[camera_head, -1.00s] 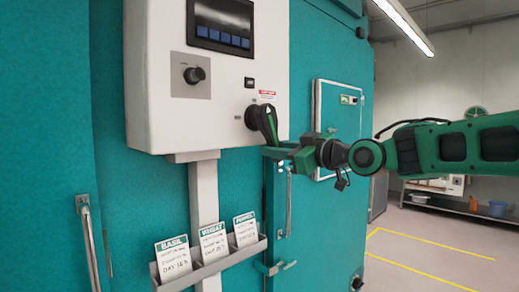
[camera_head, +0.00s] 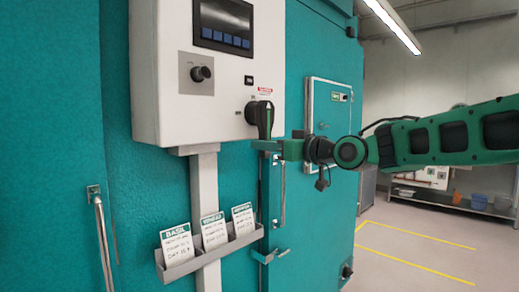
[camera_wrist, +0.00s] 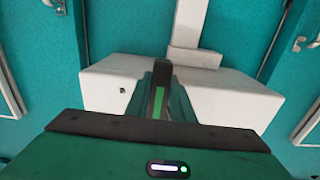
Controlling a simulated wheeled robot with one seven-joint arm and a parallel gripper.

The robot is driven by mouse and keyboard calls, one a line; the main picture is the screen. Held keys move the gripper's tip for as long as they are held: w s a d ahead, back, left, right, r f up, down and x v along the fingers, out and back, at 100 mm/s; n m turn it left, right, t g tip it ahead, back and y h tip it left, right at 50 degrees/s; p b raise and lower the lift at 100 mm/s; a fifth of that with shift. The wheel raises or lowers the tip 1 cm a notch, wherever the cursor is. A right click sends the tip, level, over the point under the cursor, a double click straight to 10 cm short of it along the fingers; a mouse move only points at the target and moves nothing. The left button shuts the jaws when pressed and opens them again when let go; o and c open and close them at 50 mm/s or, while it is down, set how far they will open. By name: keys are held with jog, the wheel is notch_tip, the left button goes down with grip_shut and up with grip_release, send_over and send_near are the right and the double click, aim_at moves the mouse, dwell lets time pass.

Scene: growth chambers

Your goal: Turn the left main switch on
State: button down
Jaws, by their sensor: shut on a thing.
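The main switch is a black handle (camera_head: 264,119) on the lower right of the white control box (camera_head: 150,75). It stands about upright, with small labels beside it. My gripper (camera_head: 268,146) reaches in from the right and is shut on the lower end of the handle. In the wrist view the dark handle with a green stripe (camera_wrist: 158,98) sits between the green fingers, in front of the white box (camera_wrist: 225,98). The fingertips are partly hidden by the handle and my gripper's body.
The box also carries a screen (camera_head: 223,25) and a black knob (camera_head: 202,73). Below it a grey rack (camera_head: 207,262) holds several cards. Teal doors with bar handles (camera_head: 103,240) surround it. Open floor (camera_head: 425,245) with yellow lines lies at the right, before a shelf (camera_head: 455,202).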

jog(key=c, duration=1.5)
grip_release()
jog(key=shift+w+f, duration=0.1)
jog(key=shift+w, duration=0.05)
jog(key=shift+c, duration=0.2)
jog(key=v, duration=1)
jog(key=shift+s+d, duration=0.25)
jog(key=shift+s, duration=0.1)
